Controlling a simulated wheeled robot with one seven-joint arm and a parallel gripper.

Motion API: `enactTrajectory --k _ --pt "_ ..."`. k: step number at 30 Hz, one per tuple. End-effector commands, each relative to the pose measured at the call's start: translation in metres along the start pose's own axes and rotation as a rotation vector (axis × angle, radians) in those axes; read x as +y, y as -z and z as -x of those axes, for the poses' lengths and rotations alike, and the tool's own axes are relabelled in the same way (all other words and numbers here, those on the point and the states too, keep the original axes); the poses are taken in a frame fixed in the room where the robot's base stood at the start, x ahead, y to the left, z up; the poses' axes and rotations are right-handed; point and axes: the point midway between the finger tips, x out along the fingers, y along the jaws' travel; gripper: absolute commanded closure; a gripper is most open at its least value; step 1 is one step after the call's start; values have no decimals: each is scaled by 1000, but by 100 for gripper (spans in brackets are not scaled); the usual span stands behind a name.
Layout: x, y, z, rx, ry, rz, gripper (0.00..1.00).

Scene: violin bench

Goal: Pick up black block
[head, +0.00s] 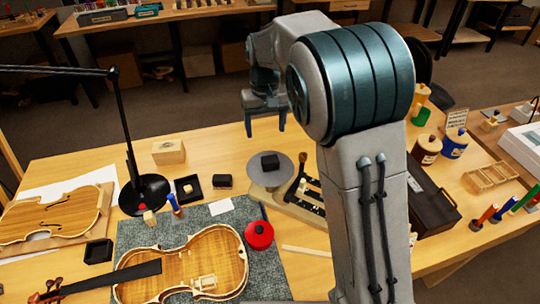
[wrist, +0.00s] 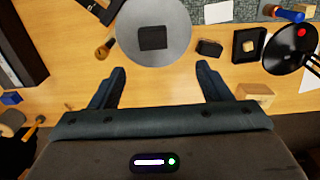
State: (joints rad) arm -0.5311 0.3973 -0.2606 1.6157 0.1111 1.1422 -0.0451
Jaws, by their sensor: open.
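A black block (head: 270,161) lies on a round grey disc (head: 258,178) near the middle of the bench. In the wrist view the block (wrist: 153,37) sits near the centre of the disc (wrist: 182,50). A second small black block (head: 222,181) lies on the wood left of the disc; it also shows in the wrist view (wrist: 209,48). My gripper (head: 266,128) is open and empty, in the air above the bench and apart from the blocks. In the wrist view its fingers (wrist: 160,70) are spread wide, and the disc's block is beyond their tips.
A black tray (head: 181,195) with a small wooden piece, a wooden box (head: 169,151) and a black lamp (head: 145,197) stand left. A violin body (head: 185,268) lies on a grey mat in front. Jars (head: 427,149) and a dark case (head: 430,200) stand right, partly behind my arm.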

Motion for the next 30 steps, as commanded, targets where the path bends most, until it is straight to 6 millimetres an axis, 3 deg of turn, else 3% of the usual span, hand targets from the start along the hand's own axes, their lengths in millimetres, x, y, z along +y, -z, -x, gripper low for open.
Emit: enactTrajectory --k 12,20,30 --pt "8 0 -72 -4 -2 -14 29" --pt "9 0 -91 -4 -2 -11 29" --pt "12 0 -132 -2 -2 -9 29"
